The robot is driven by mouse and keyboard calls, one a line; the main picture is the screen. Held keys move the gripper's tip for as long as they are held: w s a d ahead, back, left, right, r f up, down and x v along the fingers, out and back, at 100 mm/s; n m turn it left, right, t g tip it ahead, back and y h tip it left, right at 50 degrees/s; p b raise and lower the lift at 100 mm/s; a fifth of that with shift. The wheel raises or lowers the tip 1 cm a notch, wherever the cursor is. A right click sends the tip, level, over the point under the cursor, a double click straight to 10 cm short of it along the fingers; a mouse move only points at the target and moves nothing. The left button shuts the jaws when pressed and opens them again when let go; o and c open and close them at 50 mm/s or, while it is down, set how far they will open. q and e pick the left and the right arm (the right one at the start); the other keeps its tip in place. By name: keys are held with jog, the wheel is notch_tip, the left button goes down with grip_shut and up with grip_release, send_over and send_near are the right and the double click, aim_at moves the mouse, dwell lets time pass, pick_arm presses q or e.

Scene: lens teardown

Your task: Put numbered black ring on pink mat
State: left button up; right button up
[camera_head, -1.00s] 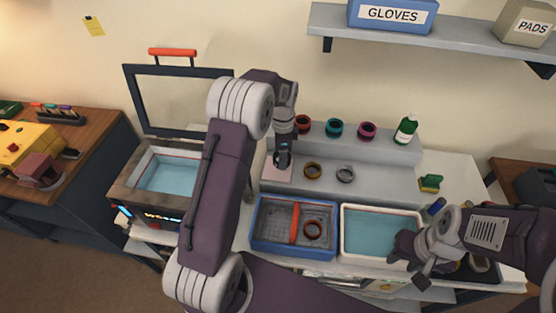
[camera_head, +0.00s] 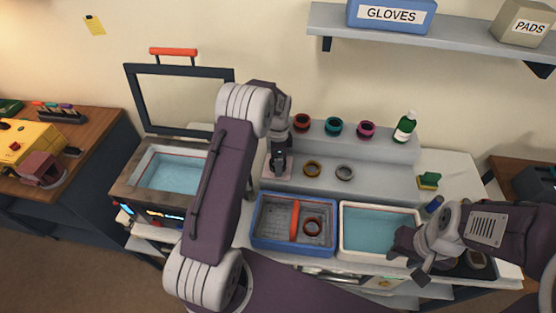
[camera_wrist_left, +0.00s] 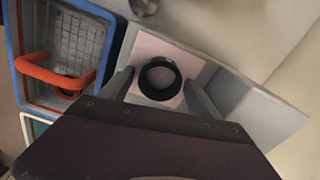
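The black ring (camera_wrist_left: 160,78) lies between the two fingers of my left gripper (camera_wrist_left: 160,76) in the left wrist view, a fingertip close against each side. The pink mat (camera_wrist_left: 150,47) is directly under the ring. In the head view the gripper and ring cover most of the pink mat (camera_head: 267,174). The ring is at or just above the mat; I cannot tell if it touches. My right gripper (camera_head: 412,262) hangs at the front right, its finger gap unclear.
Several coloured rings (camera_head: 334,127) and a green bottle (camera_head: 404,128) stand on the step behind.

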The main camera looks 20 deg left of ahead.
pick_arm(q)
jog(key=shift+r, duration=0.2)
notch_tip(320, 180, up, 12)
jog(key=s+d+f+n, duration=0.2)
jog(key=s+n, duration=0.4)
jog(key=s, duration=0.5)
jog(key=s+d+f+n+t, duration=0.1)
jog(key=s+d+f+n, duration=0.1)
jog(key=s+d+n, duration=0.2)
jog(key=s+n, duration=0.3)
jog(key=s, duration=0.3)
jog(key=shift+s+d+f, duration=0.15)
jog(key=shift+s+d, duration=0.05)
jog(key=shift+s, duration=0.2)
